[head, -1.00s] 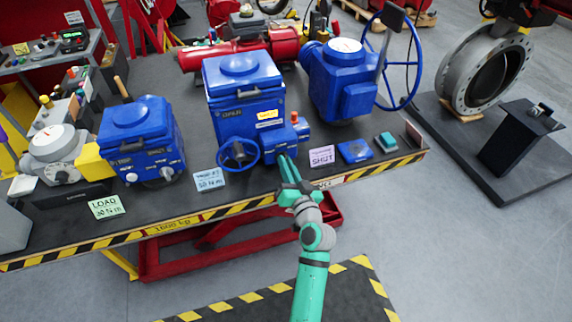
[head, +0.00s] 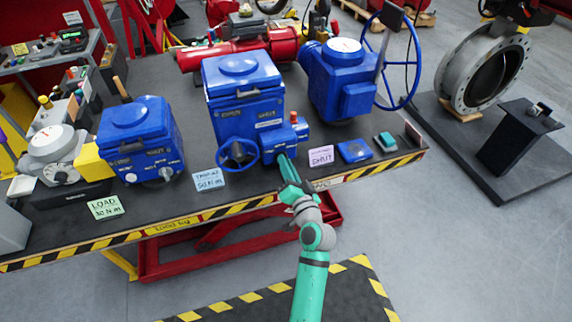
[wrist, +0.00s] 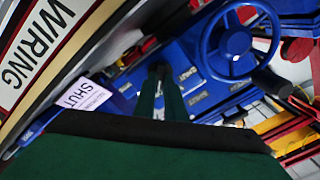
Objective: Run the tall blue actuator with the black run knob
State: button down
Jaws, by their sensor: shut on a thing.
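The tall blue actuator (head: 243,105) stands mid-bench, with a blue handwheel (head: 238,154) low on its front and a small control box (head: 279,141) to the right of the wheel. My gripper (head: 283,158) reaches up to the front of that box. In the wrist view my gripper (wrist: 160,72) has its two green fingers close together, shut on a small dark knob at the blue face. The fingertips hide most of the black run knob, so its pointer cannot be read. SHUT lettering shows right of the fingertips. The handwheel also shows in the wrist view (wrist: 234,42).
A shorter blue actuator (head: 141,140) stands left and another blue actuator (head: 345,80) stands right with a large handwheel. Label cards (head: 209,180) and small boxes (head: 354,151) lie along the striped bench edge.

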jog(key=c, duration=1.8)
grip_release()
jog(key=shift+s, duration=0.1)
jog(key=v, duration=1)
jog(key=shift+s+d, duration=0.15)
jog(key=shift+s, duration=0.15)
